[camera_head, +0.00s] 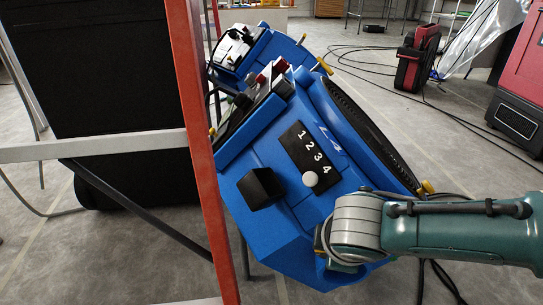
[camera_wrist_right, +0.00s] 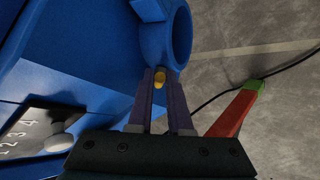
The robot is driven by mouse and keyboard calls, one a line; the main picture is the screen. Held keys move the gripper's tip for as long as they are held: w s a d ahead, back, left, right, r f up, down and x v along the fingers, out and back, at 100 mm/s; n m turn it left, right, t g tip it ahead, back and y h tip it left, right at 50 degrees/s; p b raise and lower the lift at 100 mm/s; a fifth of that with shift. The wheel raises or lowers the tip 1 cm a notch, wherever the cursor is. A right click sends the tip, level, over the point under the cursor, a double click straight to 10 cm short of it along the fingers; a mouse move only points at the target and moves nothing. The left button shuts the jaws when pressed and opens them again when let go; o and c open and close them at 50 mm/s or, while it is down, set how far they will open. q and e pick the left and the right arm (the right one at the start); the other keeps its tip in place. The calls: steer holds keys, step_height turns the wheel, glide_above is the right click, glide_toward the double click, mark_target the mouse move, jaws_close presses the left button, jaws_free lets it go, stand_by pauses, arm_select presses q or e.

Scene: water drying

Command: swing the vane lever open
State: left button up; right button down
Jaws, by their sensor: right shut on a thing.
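The blue dryer (camera_head: 275,205) stands tilted in the middle of the head view, with a dark 1-to-4 panel and a white knob on it. My right arm comes in from the right; its gripper is hidden in the head view behind the wrist at the dryer's lower right. In the right wrist view, my right gripper (camera_wrist_right: 160,85) has its two purple fingers around a small yellow piece (camera_wrist_right: 160,77), beside the blue ring-shaped part (camera_wrist_right: 181,35). This piece may be the end of the vane lever; the rest of it is hidden. My left gripper is not in view.
A red ladder leg (camera_head: 203,130) stands close to the dryer's left, before a large black case (camera_head: 100,70). A red bar with a green tip (camera_wrist_right: 236,113) lies right of the fingers. A second blue machine (camera_head: 265,52) is behind. Cables cross the floor.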

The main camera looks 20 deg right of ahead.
steer(key=shift+s+a+f+m+t+h+b, duration=0.3)
steer(key=shift+a+f+m+h+b, duration=0.35)
steer(key=shift+m+h+b, duration=1.55)
steer(key=shift+s+a+f+m+t+h+b, duration=0.1)
steer(key=shift+a+f+m+t+h+b, duration=0.6)
steer(key=shift+b, duration=2.65)
steer(key=shift+s+a+f+m+h+b, duration=0.2)
steer(key=shift+a+f+m+h+b, duration=0.45)
steer(key=shift+m+h+b, duration=1.7)
steer(key=shift+r+n+y+b, duration=0.1)
steer(key=shift+n+y+b, duration=0.15)
steer(key=shift+y+b, duration=0.3)
steer(key=c, duration=1.1)
jaws_free()
steer(key=shift+w+d+r, duration=0.1)
steer(key=shift+r, duration=0.05)
